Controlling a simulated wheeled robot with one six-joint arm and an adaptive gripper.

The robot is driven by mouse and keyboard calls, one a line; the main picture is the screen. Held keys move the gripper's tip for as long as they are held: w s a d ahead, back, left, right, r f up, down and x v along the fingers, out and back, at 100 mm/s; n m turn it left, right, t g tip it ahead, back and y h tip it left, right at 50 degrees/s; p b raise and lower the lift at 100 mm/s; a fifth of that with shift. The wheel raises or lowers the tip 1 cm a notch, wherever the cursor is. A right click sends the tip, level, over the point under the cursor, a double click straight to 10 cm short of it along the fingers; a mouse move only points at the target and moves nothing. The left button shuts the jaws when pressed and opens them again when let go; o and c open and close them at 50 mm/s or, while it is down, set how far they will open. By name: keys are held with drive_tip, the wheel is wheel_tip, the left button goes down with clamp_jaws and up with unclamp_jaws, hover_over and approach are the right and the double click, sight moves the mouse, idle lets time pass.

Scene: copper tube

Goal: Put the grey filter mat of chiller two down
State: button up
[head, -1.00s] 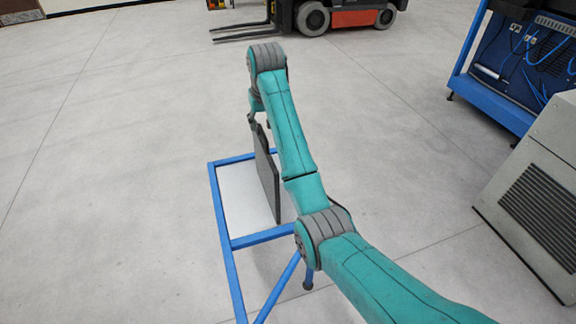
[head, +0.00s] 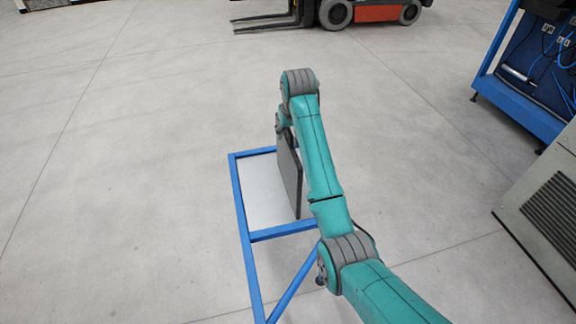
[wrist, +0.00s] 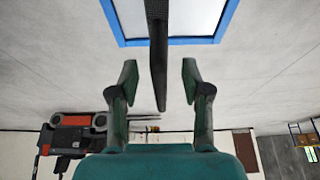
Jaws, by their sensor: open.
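The dark grey filter mat (head: 290,175) is a thin flat panel. It stands on edge on the pale top of a blue-framed stand (head: 237,185), partly hidden by my arm in the head view. In the wrist view the mat (wrist: 158,45) shows edge-on, a dark strip running in between my fingers. My gripper (wrist: 157,80) is open, with a finger on each side of the mat and a visible gap to both. In the head view my gripper is mostly hidden behind the wrist, at the mat's upper end.
A red forklift (head: 375,12) stands at the back. A blue bench with cables (head: 520,100) and a grey vented cabinet (head: 550,195) are at the right. The floor left of the stand is clear. The stand's top left of the mat is bare.

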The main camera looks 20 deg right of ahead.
sight(288, 137)
drive_tip(key=shift+x, duration=2.15)
drive_tip(key=shift+s, duration=0.15)
clamp_jaws()
